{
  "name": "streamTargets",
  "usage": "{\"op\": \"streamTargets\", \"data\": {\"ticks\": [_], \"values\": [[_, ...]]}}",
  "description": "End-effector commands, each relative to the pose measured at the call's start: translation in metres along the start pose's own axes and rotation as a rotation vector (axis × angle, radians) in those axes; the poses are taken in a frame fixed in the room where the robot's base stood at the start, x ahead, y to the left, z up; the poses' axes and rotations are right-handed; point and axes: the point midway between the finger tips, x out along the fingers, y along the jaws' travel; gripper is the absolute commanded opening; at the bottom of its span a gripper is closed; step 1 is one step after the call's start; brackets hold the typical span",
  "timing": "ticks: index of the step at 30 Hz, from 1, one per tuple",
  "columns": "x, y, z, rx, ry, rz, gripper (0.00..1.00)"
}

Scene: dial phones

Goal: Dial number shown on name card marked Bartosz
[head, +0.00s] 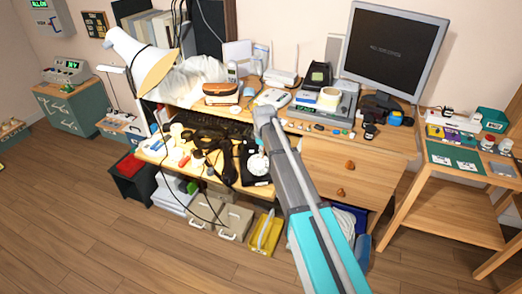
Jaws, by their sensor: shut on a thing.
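A black phone (256,179) with a round white dial (258,163) sits on the lower desk surface, just left of my arm. A dark curved thing, perhaps a handset (228,168), lies to its left among dark cords. My arm reaches up from the bottom, and its grey end joint stands in front of the desk's back part. I cannot make out my gripper's fingers or what they hold; the arm or the dark clutter hides them. White cards (440,160) lie on the green top of the right table; their writing is too small to read, so I cannot tell which is Bartosz's.
A monitor (391,51) and a grey device (325,104) stand on the upper desk level. A lamp (146,58) leans over the left side. Small items crowd the desk's front left. A yellow tray (264,234) stands below. The wooden floor (100,225) at front left is clear.

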Motion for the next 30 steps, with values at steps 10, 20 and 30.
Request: {"op": "streamTargets", "data": {"ticks": [10, 20, 30], "values": [[0.001, 0.0, 0.005, 0.0, 0.0, 0.0, 0.0], [0.002, -0.001, 0.009, 0.001, 0.0, 0.0, 0.0], [0.003, -0.004, 0.017, 0.001, 0.0, 0.0, 0.0]]}}
